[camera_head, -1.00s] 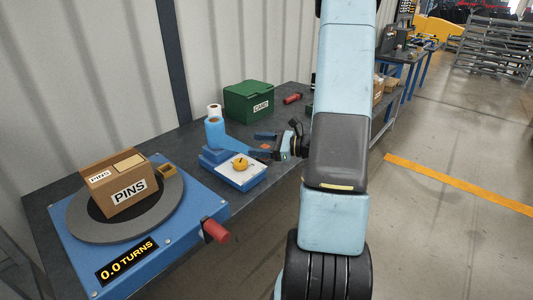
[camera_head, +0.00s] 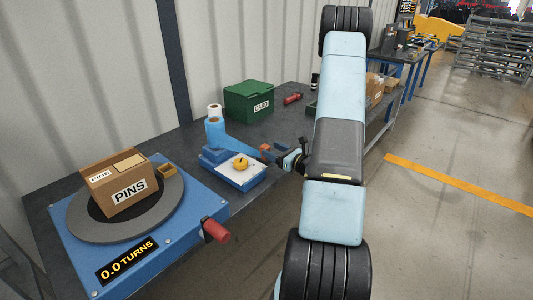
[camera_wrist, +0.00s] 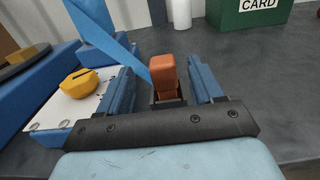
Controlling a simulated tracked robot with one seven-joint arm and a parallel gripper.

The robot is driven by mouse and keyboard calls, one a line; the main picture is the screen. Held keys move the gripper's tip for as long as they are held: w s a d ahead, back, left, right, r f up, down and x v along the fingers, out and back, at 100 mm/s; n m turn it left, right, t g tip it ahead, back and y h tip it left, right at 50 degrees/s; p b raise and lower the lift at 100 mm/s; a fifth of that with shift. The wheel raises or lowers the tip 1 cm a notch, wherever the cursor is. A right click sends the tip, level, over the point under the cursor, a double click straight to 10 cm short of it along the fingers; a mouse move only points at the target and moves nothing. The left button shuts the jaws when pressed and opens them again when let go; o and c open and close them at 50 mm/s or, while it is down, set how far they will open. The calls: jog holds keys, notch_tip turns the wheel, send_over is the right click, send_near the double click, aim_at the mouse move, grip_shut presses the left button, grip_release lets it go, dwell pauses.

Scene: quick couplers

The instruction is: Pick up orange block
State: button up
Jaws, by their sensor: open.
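The orange block (camera_wrist: 164,74) stands in the middle of the wrist view, with a small dark part at its foot. My gripper (camera_wrist: 160,66) is open, one blue finger on each side of the block, with a gap on both sides. Whether the fingers reach fully around it is hard to tell. In the camera_head view the orange block (camera_head: 265,148) is small and partly hidden at the blue fingers of my gripper (camera_head: 268,153), over the bench near the blue dial unit.
A blue unit with a yellow knob (camera_head: 241,163) is close on the left. A green CARD box (camera_head: 248,103) and a red-handled item (camera_head: 292,98) lie farther back. A turntable (camera_head: 165,208) carries a PINS box (camera_head: 122,189). The bench right of the block is clear in the wrist view.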

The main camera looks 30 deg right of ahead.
aim_at(262, 145)
jog(key=shift+x, duration=3.5)
jog(key=shift+d+f, duration=0.1)
jog(key=shift+d, duration=0.05)
jog(key=shift+c, duration=0.3)
jog(key=c, duration=1)
